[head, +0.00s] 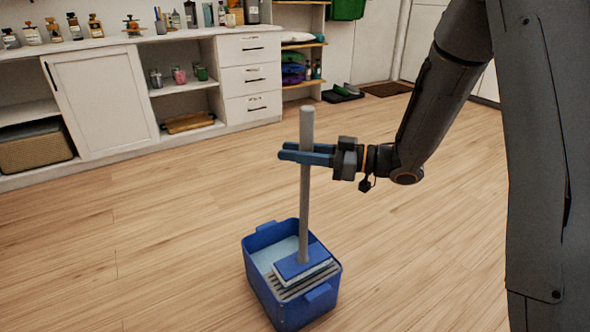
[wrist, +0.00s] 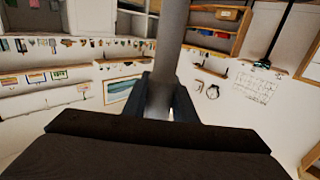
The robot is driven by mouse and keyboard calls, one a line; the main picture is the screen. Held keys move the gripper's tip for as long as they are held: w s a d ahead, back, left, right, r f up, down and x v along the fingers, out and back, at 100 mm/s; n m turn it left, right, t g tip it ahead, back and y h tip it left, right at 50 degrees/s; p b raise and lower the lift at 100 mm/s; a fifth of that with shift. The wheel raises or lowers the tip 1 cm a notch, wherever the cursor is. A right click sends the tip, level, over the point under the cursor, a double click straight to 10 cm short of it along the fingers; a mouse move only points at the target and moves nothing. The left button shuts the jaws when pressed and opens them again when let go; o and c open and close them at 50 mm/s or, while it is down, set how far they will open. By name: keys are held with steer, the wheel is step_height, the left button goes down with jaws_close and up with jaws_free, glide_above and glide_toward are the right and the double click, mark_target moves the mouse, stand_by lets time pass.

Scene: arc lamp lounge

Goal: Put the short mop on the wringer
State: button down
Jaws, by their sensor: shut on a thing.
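The short mop has a grey pole (head: 306,190) and a flat blue head (head: 303,263) with a pale pad under it. It stands nearly upright, its head over the slatted grey wringer (head: 290,288) in the front part of the blue bucket (head: 310,312). The head appears to rest on the wringer, but the contact is hard to see. My gripper (head: 304,153) is shut on the pole's upper part, coming from the right. In the wrist view the grey pole (wrist: 172,40) runs between the two dark fingers (wrist: 160,98).
The bucket stands on an open wooden floor (head: 180,255) with free room around it. A white cabinet (head: 105,105) with shelves and drawers lines the back wall, with bottles on top. A dark doormat (head: 387,89) lies at the back right.

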steer(key=shift+f+b, duration=0.55)
steer(key=shift+f, duration=1.2)
steer(key=c, duration=1.5)
jaws_free()
steer(key=shift+o, duration=0.2)
steer(key=s+d+p, duration=0.2)
steer(key=d+p, duration=0.1)
steer(key=d, duration=0.8)
steer(key=shift+s+d, duration=0.15)
steer(key=shift+d, duration=0.25)
